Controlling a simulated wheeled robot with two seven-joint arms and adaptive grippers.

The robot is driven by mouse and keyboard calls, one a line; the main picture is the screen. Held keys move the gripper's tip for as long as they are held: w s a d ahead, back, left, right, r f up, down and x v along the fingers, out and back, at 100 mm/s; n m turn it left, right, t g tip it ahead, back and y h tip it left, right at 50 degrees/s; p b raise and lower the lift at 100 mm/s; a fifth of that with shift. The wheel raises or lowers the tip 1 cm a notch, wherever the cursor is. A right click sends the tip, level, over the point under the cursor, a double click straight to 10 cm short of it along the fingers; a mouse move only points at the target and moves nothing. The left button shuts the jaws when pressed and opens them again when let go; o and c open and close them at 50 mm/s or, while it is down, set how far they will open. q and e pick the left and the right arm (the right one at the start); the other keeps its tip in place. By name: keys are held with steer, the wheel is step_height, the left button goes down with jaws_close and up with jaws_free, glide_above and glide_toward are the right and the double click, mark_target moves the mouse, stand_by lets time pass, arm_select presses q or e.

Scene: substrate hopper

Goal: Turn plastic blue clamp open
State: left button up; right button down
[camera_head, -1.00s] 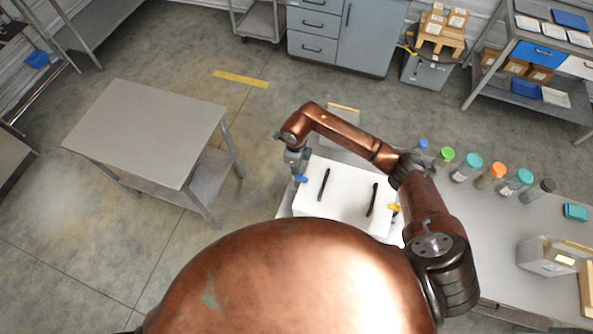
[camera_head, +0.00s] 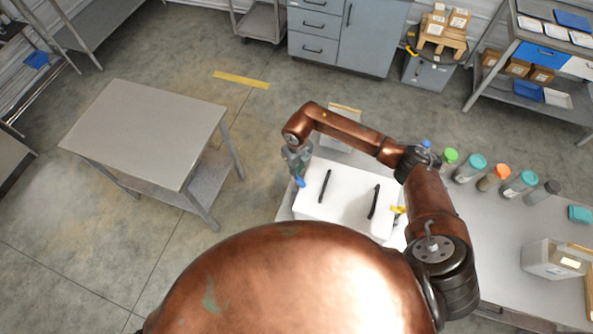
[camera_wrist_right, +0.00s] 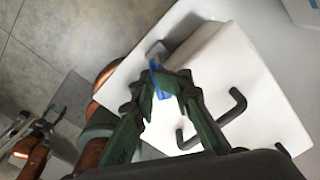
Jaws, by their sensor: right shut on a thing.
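The blue plastic clamp (camera_head: 299,182) is at the left end of the white hopper box (camera_head: 340,190) on the table. In the right wrist view the clamp (camera_wrist_right: 159,82) is a thin blue lever by a grey fitting on the box's side. My right gripper (camera_head: 299,170) is over that end, and its green fingers (camera_wrist_right: 165,82) are closed around the clamp. The fingers hide part of the clamp. What looks like my left gripper (camera_wrist_right: 38,127) shows small at the left of the right wrist view; its fingers are unclear.
Two black handles (camera_head: 324,186) (camera_head: 373,201) stand on the box top. A yellow part (camera_head: 398,210) is at its right end. Several capped bottles (camera_head: 470,168) line the table's back. A separate grey table (camera_head: 150,130) stands at left, with open floor between.

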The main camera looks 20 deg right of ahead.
steer(key=m, duration=0.3)
steer(key=s+m, duration=0.1)
steer(key=shift+s+a+f, duration=0.1)
steer(key=shift+a+f, duration=0.1)
steer(key=shift+f, duration=0.2)
steer(key=m, duration=0.3)
arm_select(q)
steer(key=shift+w+f, duration=0.15)
steer(key=shift+w, duration=0.35)
arm_select(e)
steer(key=shift+a+r+m, duration=0.1)
steer(key=shift+m, duration=2.2)
steer(key=c, duration=2.3)
jaws_free()
steer(key=shift+c, duration=0.2)
steer(key=shift+o, duration=1.1)
steer(key=shift+a, duration=0.1)
steer(key=shift+w+r, duration=0.1)
steer(key=shift+w, duration=0.1)
steer(key=shift+d, duration=0.2)
